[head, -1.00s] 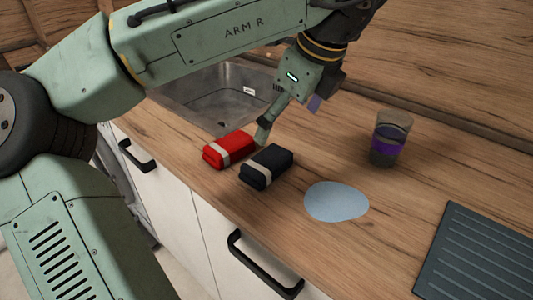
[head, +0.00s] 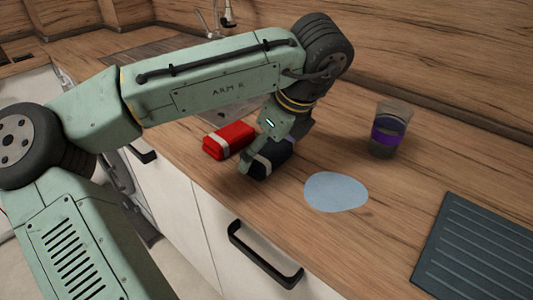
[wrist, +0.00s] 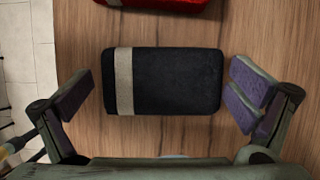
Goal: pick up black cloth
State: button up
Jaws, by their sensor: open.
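The black cloth (wrist: 172,82) is a folded, rounded block with a beige band near its left end, lying on the wooden counter. In the head view, the black cloth (head: 277,158) is partly hidden behind my gripper (head: 268,168). Nothing is held.
A red cloth (head: 229,139) with a pale band lies close behind the black one. A light blue puddle-like patch (head: 336,192) is to the right. A cup with a purple band (head: 388,130) stands behind it. A grey ridged mat (head: 480,252) lies at far right.

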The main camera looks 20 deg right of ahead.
aim_at(265, 152)
jog(key=shift+c, duration=0.5)
jog(key=c, duration=0.8)
jog(key=shift+o, duration=0.2)
jog(key=shift+r, duration=0.4)
jog(key=r, duration=0.2)
jog(key=shift+s+a+r+b, duration=0.3)
jog(key=shift+s+r+b, duration=0.05)
jog(key=s+a+r+b, duration=0.1)
jog(key=s+a, duration=0.7)
jog(key=s, duration=0.4)
jog(key=shift+s+a+r, duration=0.25)
jog(key=shift+a, duration=0.05)
